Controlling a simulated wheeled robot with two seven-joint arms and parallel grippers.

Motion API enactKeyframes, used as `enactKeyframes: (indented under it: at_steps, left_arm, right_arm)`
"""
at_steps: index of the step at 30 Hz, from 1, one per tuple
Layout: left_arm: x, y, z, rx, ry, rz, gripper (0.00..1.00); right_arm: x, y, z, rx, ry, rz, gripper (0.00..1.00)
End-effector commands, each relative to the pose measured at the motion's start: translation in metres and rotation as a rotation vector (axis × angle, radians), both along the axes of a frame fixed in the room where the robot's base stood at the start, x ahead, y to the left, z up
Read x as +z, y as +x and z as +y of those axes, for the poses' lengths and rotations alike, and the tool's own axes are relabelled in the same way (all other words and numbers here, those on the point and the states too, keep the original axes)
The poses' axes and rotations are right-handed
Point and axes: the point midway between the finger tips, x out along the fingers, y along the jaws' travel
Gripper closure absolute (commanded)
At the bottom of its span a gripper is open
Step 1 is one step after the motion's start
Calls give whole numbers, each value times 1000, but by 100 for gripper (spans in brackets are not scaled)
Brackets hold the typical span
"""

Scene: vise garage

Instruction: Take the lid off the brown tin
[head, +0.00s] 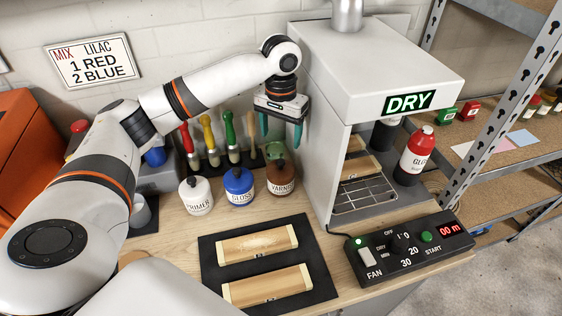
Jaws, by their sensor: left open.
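The brown tin (281,178), labelled as varnish, stands on the wooden bench at the right end of a row of three tins. Its top is at least partly visible, with a dark knob on it; the lid's edge is too small to make out. My left gripper (281,132) points down above and slightly behind the brown tin in the picture. Its two teal fingers are apart, with nothing between them. A green rounded thing (275,150) shows just behind the tin, below the fingers. My right gripper is out of view.
A blue tin (239,186) and a white tin (196,195) stand left of the brown one. Brushes (229,135) stand behind. The white drying cabinet (322,150) is close on the right. A dark mat (209,262) with two wooden pieces lies in front.

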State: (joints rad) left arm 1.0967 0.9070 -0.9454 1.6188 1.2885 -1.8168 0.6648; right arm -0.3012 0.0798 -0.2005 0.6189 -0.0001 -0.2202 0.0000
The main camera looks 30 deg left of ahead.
Motion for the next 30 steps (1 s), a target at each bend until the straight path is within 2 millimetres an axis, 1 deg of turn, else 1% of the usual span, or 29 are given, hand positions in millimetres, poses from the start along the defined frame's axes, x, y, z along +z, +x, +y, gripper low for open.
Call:
enactKeyframes:
  at_steps: [3,11,18,21,24,30]
  left_arm:
    - [-16,0,0,1,0,3,27]
    - [-39,0,0,0,0,2,27]
    - [-81,-1,0,0,0,2,27]
    - [-93,0,0,0,-1,1,27]
    - [-99,0,0,0,-1,0,27]
    - [-100,0,0,-1,-1,-1,27]
  right_arm:
    - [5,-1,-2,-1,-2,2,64]
    - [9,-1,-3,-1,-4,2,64]
    - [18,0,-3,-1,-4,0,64]
    - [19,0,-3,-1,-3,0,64]
    - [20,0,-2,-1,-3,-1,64]
    - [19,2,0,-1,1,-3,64]
